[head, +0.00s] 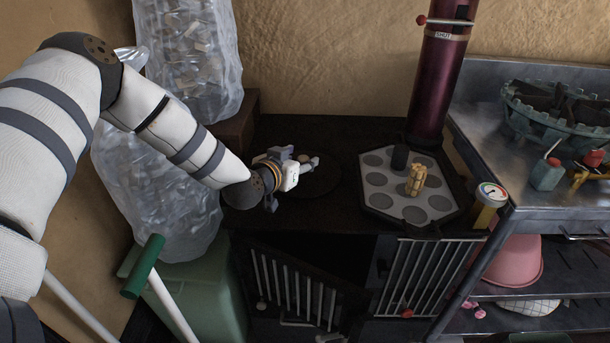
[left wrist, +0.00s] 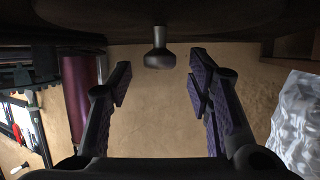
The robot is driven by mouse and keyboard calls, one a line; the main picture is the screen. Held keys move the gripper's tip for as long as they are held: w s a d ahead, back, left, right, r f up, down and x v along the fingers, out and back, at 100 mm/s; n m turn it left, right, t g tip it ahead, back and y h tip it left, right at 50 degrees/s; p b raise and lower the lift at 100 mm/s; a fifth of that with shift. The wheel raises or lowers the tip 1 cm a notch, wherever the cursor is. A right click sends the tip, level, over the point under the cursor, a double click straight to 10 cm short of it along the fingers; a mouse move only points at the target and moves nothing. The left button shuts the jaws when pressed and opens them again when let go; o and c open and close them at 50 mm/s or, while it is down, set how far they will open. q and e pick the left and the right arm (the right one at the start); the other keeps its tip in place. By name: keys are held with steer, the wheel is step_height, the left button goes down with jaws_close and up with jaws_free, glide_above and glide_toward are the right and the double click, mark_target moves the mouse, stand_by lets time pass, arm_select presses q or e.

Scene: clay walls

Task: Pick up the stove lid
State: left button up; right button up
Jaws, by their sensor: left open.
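The stove (head: 345,130) is a dark, low block against the clay wall. Its round dark lid (head: 318,184) lies flat on the left part of the top, partly hidden by my left gripper (head: 298,178). In the left wrist view, which looks upside down, a dark knob on a short metal stem (left wrist: 158,60) stands out from the dark surface; it appears to be the lid's handle. The open left fingers (left wrist: 160,85) are on either side of the knob in that picture, with clear gaps. Nothing is held. My right gripper is out of view.
A hexagonal plate with round wells (head: 377,200) sits to the right, bearing a yellow piece (head: 415,180) and a black cylinder (head: 400,157). A dark red pipe (head: 437,85) rises behind. Plastic bags (head: 150,190) crowd the left. A metal bench (head: 480,105) stands right.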

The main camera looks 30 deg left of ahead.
arm_select(q)
steer(key=x, duration=0.2)
steer(key=shift+w+f, duration=0.2)
steer(key=shift+f, duration=0.2)
steer(key=shift+w+r, duration=0.1)
steer(key=shift+r, duration=0.1)
jaws_close()
steer(key=shift+r, duration=0.1)
steer(key=shift+r, duration=0.1)
